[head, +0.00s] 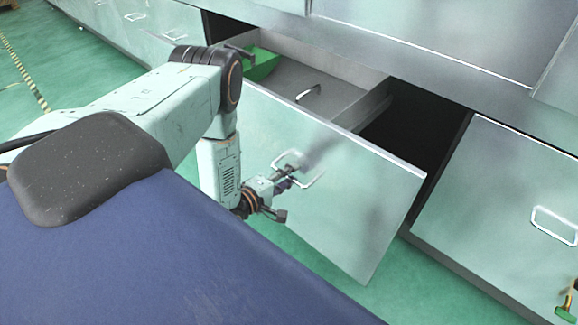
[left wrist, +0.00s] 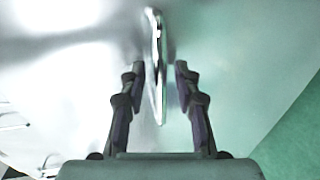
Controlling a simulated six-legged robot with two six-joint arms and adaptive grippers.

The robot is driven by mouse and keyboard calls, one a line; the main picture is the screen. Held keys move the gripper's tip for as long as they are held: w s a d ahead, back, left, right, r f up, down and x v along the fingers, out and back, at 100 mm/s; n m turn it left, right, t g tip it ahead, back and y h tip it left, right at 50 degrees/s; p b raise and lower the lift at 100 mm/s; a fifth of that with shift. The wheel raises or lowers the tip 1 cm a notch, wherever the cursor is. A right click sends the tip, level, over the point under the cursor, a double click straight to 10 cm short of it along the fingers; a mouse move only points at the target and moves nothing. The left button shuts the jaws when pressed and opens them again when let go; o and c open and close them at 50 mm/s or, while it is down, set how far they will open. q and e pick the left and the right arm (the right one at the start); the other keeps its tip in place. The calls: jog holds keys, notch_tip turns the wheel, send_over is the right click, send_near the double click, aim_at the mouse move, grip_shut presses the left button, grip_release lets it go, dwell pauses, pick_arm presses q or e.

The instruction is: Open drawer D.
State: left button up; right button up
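A pale green drawer (head: 330,180) stands pulled out from the cabinet row, with its grey inside (head: 300,85) showing. No letter is legible on it, so I cannot tell whether it is drawer D. Its front carries a metal loop handle (head: 318,180), seen edge-on in the left wrist view (left wrist: 158,60). My left gripper (head: 285,183) is at this handle. In the left wrist view its two fingers (left wrist: 160,70) stand apart on either side of the handle bar, with a visible gap on each side. My right gripper is not in view.
A green object (head: 260,64) and a small metal handle-like piece (head: 308,92) are inside the drawer. Another drawer front with a handle (head: 553,226) is at right. A green and orange object (head: 567,305) shows at the lower right edge. Green floor (head: 420,285) is visible below.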

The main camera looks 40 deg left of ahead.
pick_arm(q)
jog(key=v, duration=1.1)
jog(key=shift+s, duration=0.4)
jog(key=shift+a+r, duration=0.1)
